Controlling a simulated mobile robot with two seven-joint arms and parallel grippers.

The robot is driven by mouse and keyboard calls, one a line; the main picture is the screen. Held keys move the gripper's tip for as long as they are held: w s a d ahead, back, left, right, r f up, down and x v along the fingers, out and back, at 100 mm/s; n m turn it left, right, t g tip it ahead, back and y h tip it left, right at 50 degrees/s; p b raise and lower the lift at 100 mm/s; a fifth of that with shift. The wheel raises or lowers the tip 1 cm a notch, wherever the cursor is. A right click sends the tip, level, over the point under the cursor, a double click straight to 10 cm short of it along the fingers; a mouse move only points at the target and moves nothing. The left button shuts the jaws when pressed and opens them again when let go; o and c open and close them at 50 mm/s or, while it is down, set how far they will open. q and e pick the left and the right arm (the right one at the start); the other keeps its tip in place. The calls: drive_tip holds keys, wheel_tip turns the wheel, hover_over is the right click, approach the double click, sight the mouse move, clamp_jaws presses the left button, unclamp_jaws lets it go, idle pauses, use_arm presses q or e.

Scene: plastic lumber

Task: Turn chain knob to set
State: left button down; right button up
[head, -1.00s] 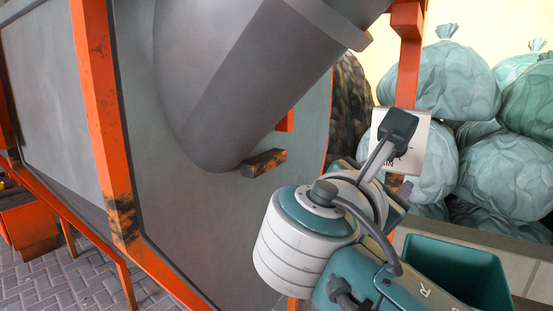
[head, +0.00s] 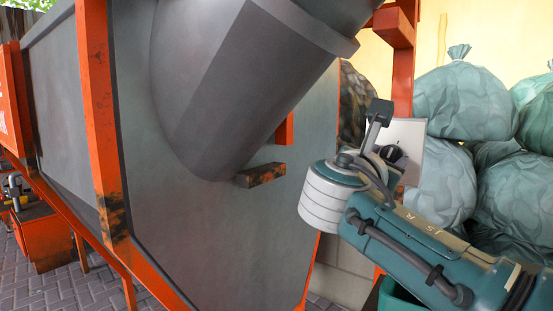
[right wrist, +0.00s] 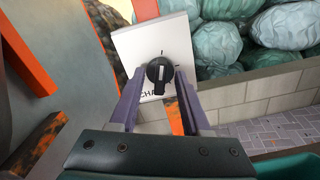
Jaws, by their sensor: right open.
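The chain knob (right wrist: 160,74) is black and round with a raised grip and a light pointer line. It sits on a white panel (right wrist: 178,38) with dark marks and partly hidden lettering below the knob. In the head view the knob (head: 394,154) shows beside my right wrist, and the panel (head: 413,135) is partly covered. My right gripper (right wrist: 160,76) is open, its two fingers on either side of the knob in the right wrist view. I cannot tell whether they touch it. My left gripper is not in view.
A large grey machine body (head: 240,225) with orange frame posts (head: 97,110) fills the left and middle. An orange-and-black bar (head: 260,175) juts out left of my right arm. Green bags (head: 465,95) are piled at right. A low block wall (right wrist: 262,95) stands behind the panel.

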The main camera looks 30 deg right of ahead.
clamp_jaws()
idle(0.4)
